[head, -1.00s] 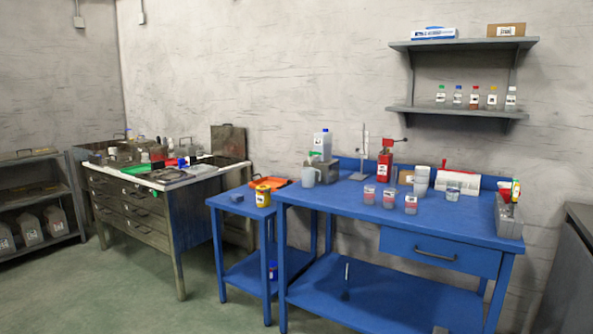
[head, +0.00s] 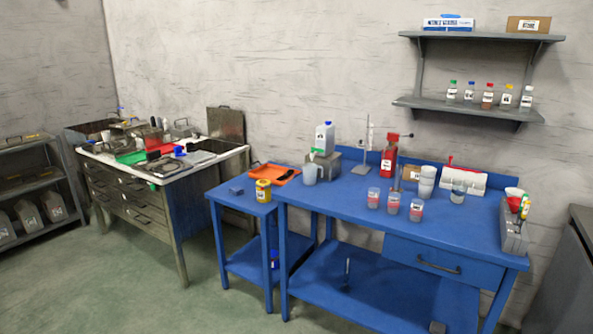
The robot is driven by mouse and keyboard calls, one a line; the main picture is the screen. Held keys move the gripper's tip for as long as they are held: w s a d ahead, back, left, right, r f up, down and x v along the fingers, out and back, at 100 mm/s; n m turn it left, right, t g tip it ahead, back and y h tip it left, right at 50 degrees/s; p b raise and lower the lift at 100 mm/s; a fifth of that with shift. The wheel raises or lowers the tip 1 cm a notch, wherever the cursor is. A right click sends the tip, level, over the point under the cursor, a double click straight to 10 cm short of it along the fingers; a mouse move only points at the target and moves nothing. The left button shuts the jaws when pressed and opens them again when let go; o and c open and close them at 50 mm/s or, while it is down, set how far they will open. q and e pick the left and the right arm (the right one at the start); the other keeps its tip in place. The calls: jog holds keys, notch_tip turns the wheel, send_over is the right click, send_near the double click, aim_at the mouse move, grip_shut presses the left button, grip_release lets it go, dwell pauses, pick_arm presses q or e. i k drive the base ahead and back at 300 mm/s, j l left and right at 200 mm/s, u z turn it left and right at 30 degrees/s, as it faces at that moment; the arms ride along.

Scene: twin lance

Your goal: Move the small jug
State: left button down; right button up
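A small grey-white jug (head: 310,174) stands upright on the blue workbench (head: 340,201), near its left end. It is just in front of a grey metal block (head: 326,167), with a white bottle with a blue cap (head: 324,138) behind it. Whether the jug touches the block, I cannot tell. Neither of my grippers shows in the head view.
A lower blue side table (head: 230,200) adjoins the bench's left end, holding a yellow tub (head: 263,191) and an orange tray (head: 272,175). Several labelled cups (head: 393,203) stand right of the jug. Open floor (head: 140,300) lies in front.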

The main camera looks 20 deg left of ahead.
aim_at(309, 169)
jog(key=i+j, duration=1.45)
jog(key=i, duration=0.25)
jog(key=i+l+z, duration=0.05)
